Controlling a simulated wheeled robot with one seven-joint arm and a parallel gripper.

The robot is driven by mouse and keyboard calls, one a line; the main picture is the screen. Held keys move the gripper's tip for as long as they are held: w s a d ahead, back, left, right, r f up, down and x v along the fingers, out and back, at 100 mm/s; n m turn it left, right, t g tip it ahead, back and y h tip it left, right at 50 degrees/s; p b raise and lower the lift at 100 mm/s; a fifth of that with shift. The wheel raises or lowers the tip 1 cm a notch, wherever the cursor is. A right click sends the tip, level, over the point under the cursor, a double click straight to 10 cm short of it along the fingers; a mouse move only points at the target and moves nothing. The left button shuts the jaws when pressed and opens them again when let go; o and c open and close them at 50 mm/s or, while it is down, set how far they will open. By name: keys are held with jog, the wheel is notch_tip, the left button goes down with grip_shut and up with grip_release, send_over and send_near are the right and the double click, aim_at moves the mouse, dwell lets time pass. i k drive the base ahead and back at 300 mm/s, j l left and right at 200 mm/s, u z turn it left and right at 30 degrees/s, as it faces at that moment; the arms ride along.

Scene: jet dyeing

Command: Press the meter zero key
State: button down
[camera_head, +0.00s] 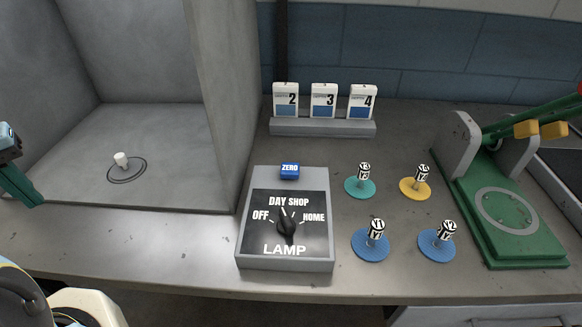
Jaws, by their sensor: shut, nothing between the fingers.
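The blue key marked ZERO (290,170) stands at the back edge of a grey control box (245,225) on the bench. Its white lettering faces me and nothing covers it. The box's black face carries a LAMP knob (287,225) with OFF, DAY, SHOP and HOME marks; the knob points up, near DAY. My gripper (36,198) is at the far left edge, partly cut off, with teal fingers shut and pointing down to the right. It is well left of the key, apart from it, with the grey booth wall between them in the picture.
A grey booth (180,185) holds a small white peg (121,159). Cards 2, 3 and 4 stand in a rack (322,128) behind the box. Several labelled pegs on coloured discs (371,247) stand right of it. A green press (530,240) is farther right.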

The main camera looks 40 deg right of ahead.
aim_at(289, 170)
jog(key=k+l+u, duration=0.25)
jog(key=k+l, duration=0.2)
jog(key=k+l+u, duration=0.55)
jog(key=k, duration=0.45)
jog(key=k+l+u, duration=0.25)
jog(key=k, duration=0.25)
